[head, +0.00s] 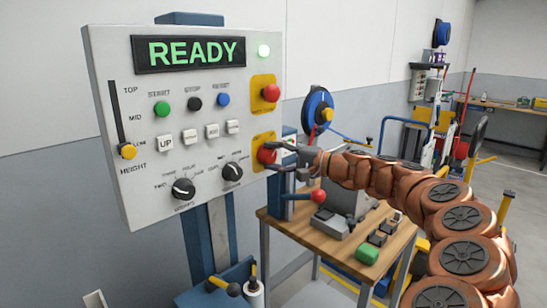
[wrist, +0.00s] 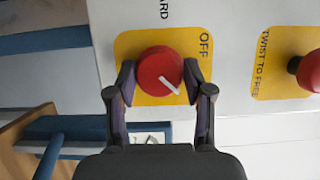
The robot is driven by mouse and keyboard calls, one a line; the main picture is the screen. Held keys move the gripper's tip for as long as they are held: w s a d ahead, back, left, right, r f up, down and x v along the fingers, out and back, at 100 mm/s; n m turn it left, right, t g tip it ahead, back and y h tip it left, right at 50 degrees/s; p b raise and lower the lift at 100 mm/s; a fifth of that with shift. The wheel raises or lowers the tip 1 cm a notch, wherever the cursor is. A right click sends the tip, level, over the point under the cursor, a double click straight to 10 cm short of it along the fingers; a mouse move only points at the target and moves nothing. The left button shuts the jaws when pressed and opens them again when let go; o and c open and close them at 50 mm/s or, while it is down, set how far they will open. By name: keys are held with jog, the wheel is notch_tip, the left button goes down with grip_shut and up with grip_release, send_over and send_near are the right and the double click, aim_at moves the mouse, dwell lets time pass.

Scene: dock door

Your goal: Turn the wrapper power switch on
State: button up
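The power switch is a round red knob (wrist: 161,72) with a white pointer line on a yellow plate (wrist: 128,45) on the wrapper's control panel (head: 110,60). In the wrist view the pointer slants to the lower right, away from the word OFF at the plate's upper right. Any opposite label is hidden by a finger. My gripper (wrist: 160,80) has a finger against each side of the knob. In the head view the knob (head: 266,153) is partly covered by my gripper (head: 275,156). The display (head: 190,52) reads READY in green and a lamp (head: 264,51) glows green-white.
A red emergency-stop button (head: 271,92) on a yellow plate is just above the switch. A wooden-topped table (head: 330,245) with a tool and small items stands below my arm. A blue reel (head: 318,108) is on the wall behind.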

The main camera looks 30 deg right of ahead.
jog(key=o, duration=0.3)
jog(key=v, duration=1.2)
dwell(0.5)
